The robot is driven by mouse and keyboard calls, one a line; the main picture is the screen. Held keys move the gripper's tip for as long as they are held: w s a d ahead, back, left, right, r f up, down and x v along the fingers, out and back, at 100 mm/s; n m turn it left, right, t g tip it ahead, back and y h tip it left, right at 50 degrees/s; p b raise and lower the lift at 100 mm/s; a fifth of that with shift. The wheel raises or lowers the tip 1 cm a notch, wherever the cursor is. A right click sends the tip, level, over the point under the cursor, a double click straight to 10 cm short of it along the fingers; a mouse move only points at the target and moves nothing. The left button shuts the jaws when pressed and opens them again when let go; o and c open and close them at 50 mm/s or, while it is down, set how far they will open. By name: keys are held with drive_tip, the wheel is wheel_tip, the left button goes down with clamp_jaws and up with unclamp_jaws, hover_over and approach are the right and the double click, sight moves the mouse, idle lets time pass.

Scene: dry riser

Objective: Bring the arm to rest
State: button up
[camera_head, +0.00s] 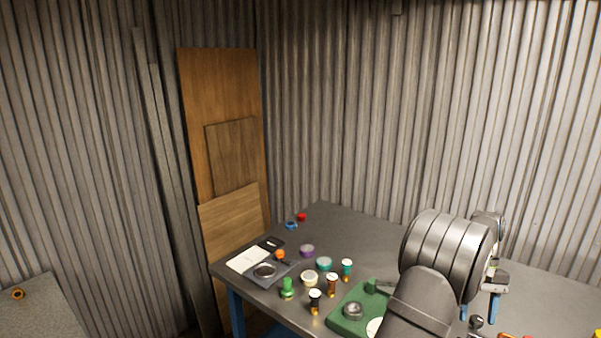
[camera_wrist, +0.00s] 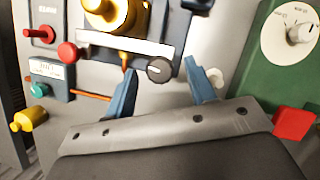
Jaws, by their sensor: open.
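My gripper (camera_wrist: 160,66) shows in the wrist view as two blue fingers set apart, with nothing held between them. A dark round knob on a pale strip shows in the gap between the fingertips; I cannot tell how far below them it is. In the head view my gripper (camera_head: 479,309) points down over the right part of the dark table (camera_head: 360,232). My grey arm reaches in from the bottom edge and hides part of the table and of what lies under it.
A green base (camera_head: 348,318) stands beside my arm, with several small bottles and jars to its left. In the wrist view, a brass cylinder (camera_wrist: 110,14), red knob (camera_wrist: 67,52) and red block (camera_wrist: 293,124) surround the fingers. The table's back middle is clear.

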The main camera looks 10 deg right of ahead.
drive_tip(key=n, duration=0.2)
drive_tip(key=n+h, duration=0.1)
drive_tip(key=n, duration=0.1)
drive_tip(key=shift+a+h, duration=0.2)
drive_tip(key=shift+h, duration=0.1)
drive_tip(key=n+h, duration=0.1)
drive_tip(key=n, duration=0.2)
drive_tip(key=shift+a+n, duration=0.15)
drive_tip(key=shift+n, duration=0.15)
drive_tip(key=n+t+h, duration=0.1)
drive_tip(key=n, duration=0.2)
drive_tip(key=n+h, duration=0.1)
drive_tip(key=n, duration=0.3)
drive_tip(key=shift+s+a+t+h, duration=0.2)
drive_tip(key=shift+t+h, duration=0.1)
drive_tip(key=shift+t, duration=0.1)
drive_tip(key=shift+w+a+r, duration=0.1)
drive_tip(key=shift+r, duration=0.3)
drive_tip(key=shift+o, duration=0.2)
drive_tip(key=o, duration=1)
drive_tip(key=shift+o, duration=0.2)
drive_tip(key=s+a+r+m+t+y, duration=0.1)
drive_tip(key=s+a+r+y, duration=0.1)
drive_tip(key=s+a+r, duration=0.3)
drive_tip(key=s+a+r+m+t+y, duration=0.15)
drive_tip(key=a+r, duration=0.25)
drive_tip(key=r, duration=0.4)
wheel_tip(320, 180, down, 10)
drive_tip(key=shift+a+n, duration=0.15)
drive_tip(key=shift+n, duration=0.3)
